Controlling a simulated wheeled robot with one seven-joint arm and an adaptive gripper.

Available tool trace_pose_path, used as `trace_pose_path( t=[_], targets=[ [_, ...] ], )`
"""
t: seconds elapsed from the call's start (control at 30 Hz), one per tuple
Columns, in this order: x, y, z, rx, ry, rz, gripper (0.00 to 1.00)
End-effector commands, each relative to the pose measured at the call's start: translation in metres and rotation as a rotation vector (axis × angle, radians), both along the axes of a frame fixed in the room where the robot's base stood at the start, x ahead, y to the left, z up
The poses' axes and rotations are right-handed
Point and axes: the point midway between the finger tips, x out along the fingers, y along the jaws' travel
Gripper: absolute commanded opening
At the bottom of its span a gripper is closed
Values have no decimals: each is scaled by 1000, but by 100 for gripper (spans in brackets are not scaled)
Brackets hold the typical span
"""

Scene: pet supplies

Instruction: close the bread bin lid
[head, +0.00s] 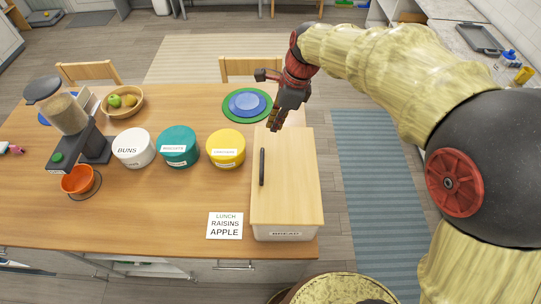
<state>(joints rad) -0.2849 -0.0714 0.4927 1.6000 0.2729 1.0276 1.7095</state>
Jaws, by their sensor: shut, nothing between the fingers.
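The bread bin (292,235) is a pale box with a "BREAD" label on its front, at the right end of the wooden table. Its light wooden lid (292,180) lies over the top and looks flat; I see no gap at the front edge. A dark bar handle (262,167) runs along the lid's left side. My gripper (273,127) is shut and empty, pointing down at the lid's far edge. I cannot tell whether its fingertips touch the lid. The bin's far side is partly hidden by the gripper.
White (133,149), teal (178,146) and yellow (226,149) canisters stand left of the bin. A lunch note (225,226) lies beside its front left. Plates (238,104) lie behind. A feeder-like machine (75,130) and fruit bowl (122,103) stand further left.

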Motion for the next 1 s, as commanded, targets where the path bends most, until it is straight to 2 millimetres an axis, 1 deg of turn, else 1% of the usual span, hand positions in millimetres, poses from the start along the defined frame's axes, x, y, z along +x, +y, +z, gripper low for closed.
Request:
trace_pose_path(
  t=[0.03, 0.1, 0.17, 0.27, 0.37, 0.6, 0.8, 0.9, 1.0],
  targets=[
    [-7, -1, 0, -7, 24, 19, 0],
    [-12, -2, -1, -12, 38, 38, 0],
    [-14, -1, -4, -13, 44, 47, 0],
    [-14, 1, -13, -14, 44, 49, 0],
    [-14, 5, -29, -15, 45, 49, 0],
    [-15, 16, -76, -14, 46, 49, 0],
    [-15, 25, -110, -14, 44, 48, 0],
    [-15, 28, -123, -13, 43, 47, 0],
    [-14, 30, -130, -12, 41, 46, 0]
  ],
)
